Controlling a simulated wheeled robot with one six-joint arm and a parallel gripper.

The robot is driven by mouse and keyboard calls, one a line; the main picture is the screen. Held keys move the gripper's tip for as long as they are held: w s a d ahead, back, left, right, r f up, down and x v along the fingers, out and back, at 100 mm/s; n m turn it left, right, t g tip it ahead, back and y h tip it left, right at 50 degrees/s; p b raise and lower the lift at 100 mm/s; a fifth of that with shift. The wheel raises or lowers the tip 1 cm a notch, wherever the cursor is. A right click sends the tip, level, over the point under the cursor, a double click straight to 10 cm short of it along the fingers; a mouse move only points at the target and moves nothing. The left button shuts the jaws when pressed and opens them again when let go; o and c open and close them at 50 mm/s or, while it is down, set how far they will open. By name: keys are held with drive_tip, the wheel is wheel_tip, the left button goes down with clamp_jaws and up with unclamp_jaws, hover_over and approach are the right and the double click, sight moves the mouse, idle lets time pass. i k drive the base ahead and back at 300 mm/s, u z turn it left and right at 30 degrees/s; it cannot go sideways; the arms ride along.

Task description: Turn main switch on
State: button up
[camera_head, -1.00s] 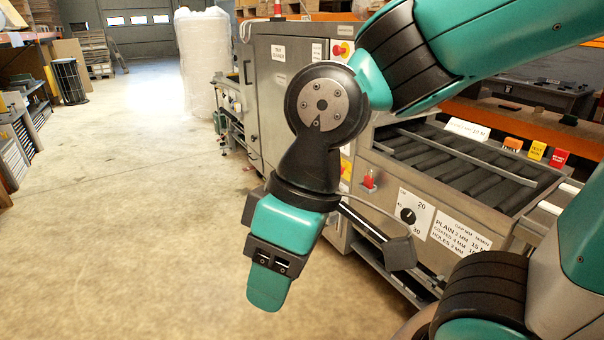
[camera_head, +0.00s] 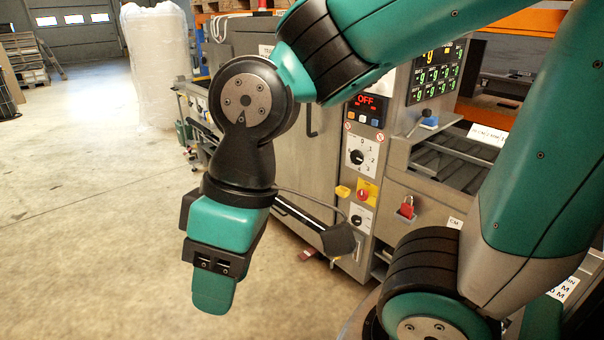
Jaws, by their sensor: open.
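The tray cleaner's grey control panel (camera_head: 352,240) stands right of my gripper. A red knob on a yellow plate (camera_head: 363,194), which looks like the main switch, sits low on this panel. Its exact angle is too small to read. Above it, a lit display (camera_head: 366,100) reads OFF. My gripper (camera_head: 213,290) hangs pointing down over the floor, left of the panel and clear of it. Its teal finger side faces me and hides the gap between the fingers. It is open, and I see nothing held.
A black rotary dial (camera_head: 357,157) and a smaller dial (camera_head: 357,220) flank the red knob above and below. A red handle-like part (camera_head: 407,208) is further right. A lit readout board (camera_head: 434,72) is above. Open floor (camera_head: 80,220) lies left; a wrapped white stack (camera_head: 157,65) stands behind.

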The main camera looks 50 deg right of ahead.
sight(362, 194)
drive_tip(key=i, duration=3.3)
drive_tip(key=z, duration=3.8)
